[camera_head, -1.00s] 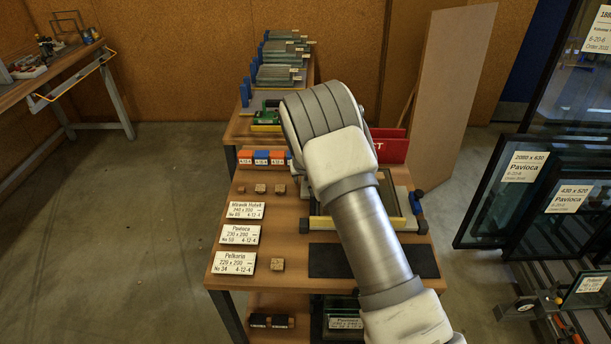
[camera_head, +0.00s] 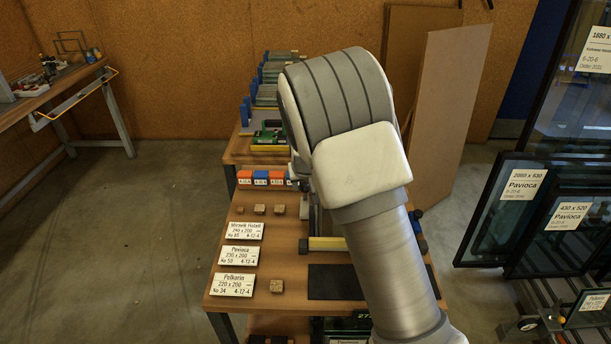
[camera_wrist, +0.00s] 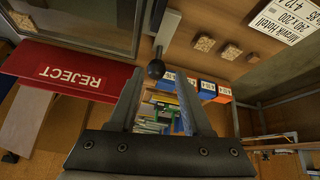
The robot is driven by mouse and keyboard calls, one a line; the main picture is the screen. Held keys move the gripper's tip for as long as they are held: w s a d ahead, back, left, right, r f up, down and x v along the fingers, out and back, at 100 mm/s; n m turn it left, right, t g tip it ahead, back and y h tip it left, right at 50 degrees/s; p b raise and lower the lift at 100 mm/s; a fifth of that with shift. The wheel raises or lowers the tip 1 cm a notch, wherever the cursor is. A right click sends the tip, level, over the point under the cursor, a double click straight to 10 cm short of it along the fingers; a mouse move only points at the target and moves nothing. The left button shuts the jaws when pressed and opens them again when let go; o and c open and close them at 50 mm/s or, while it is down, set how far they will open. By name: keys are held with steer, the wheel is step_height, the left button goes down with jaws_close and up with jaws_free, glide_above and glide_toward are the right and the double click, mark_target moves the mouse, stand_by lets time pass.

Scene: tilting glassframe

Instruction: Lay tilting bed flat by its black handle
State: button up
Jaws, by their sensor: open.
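In the wrist view a black ball handle (camera_wrist: 155,69) on a short metal rod shows between the tips of my gripper (camera_wrist: 158,80). The gripper is open, one finger on each side of the ball; I cannot tell whether either touches it. The tilting bed (camera_wrist: 137,30) shows only in part at the top left of that view, with a metal edge beside a dark pane. In the head view my arm hides most of the bed; its yellow front bar (camera_head: 328,243) shows. My gripper is hidden there, and the bed's tilt is unclear.
A red REJECT bin (camera_wrist: 75,75) lies to the left in the wrist view. Blue and orange boxes (camera_wrist: 208,88) stand beyond the fingers. Wooden blocks (camera_head: 277,286) and label cards (camera_head: 233,285) lie on the bench's left. A black mat (camera_head: 334,282) lies at the front.

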steer(key=v, duration=0.6)
stand_by(0.3)
steer(key=s+d+r+m+y, duration=0.1)
steer(key=s+d+r, duration=0.3)
steer(key=s+r, duration=0.35)
steer(key=s+d+r, duration=0.4)
steer(key=s+r, duration=0.3)
steer(key=s, duration=0.1)
steer(key=s+d+r, duration=0.1)
steer(key=s+d, duration=0.1)
steer(key=s, duration=0.7)
steer(key=s+d+r+m+h+p, duration=0.1)
steer(key=s+d+r, duration=0.1)
steer(key=s, duration=0.8)
steer(key=shift+s+d+g, duration=0.3)
steer(key=shift+d, duration=0.35)
